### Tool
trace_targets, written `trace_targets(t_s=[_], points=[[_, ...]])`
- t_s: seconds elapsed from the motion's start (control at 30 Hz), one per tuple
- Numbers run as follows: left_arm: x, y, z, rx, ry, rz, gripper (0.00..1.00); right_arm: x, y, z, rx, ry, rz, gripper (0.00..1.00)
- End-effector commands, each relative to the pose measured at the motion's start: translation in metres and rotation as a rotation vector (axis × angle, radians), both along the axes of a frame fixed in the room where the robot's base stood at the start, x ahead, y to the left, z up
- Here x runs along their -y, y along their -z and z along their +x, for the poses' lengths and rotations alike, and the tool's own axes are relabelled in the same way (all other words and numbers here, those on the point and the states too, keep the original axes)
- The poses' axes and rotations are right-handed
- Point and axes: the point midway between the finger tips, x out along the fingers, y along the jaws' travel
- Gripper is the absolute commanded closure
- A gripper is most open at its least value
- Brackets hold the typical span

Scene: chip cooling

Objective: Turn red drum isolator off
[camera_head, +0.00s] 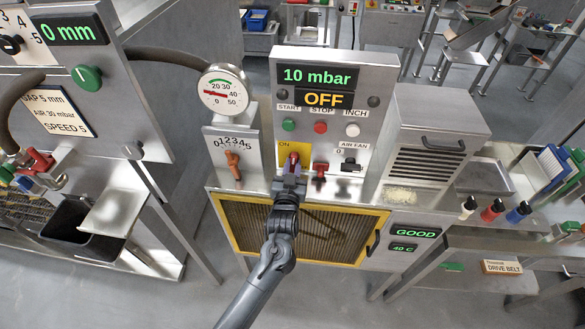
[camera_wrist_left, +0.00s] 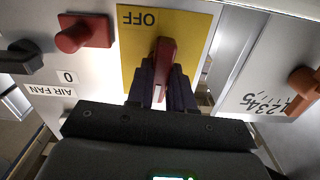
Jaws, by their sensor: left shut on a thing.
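The red drum isolator handle (camera_head: 294,159) sits on a yellow plate (camera_head: 283,147) with "ON" showing at its top. In the left wrist view the handle (camera_wrist_left: 165,62) stands upright on the yellow plate (camera_wrist_left: 190,30), and "OFF" appears upside down beside its upper end. My left gripper (camera_head: 292,172) is shut on the handle, with its dark fingers (camera_wrist_left: 163,88) on either side. The fingers and wrist hide part of the handle and plate. My right gripper is not in view.
A red knob (camera_head: 320,170) and the black air fan switch (camera_head: 350,165) are right of the isolator. An orange lever (camera_head: 233,163) is on the left. Above, a display (camera_head: 324,99) reads OFF. A mesh-fronted drum housing (camera_head: 330,240) lies below, behind my arm.

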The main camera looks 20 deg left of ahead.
Motion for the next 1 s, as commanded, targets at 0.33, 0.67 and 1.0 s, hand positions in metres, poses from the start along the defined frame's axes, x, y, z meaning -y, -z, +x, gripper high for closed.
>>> trace_targets(t_s=[0.33, 0.67, 1.0], points=[[0.0001, 0.0015, -0.0002, 0.018, 0.000, -0.091, 1.00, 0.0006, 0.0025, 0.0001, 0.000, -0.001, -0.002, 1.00], [-0.0001, 0.0014, -0.0002, 0.020, 0.000, -0.099, 1.00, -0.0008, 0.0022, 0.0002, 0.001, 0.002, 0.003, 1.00], [0.0000, 0.0008, -0.0001, 0.020, 0.000, -0.098, 0.53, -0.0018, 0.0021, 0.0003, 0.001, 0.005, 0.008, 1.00]])
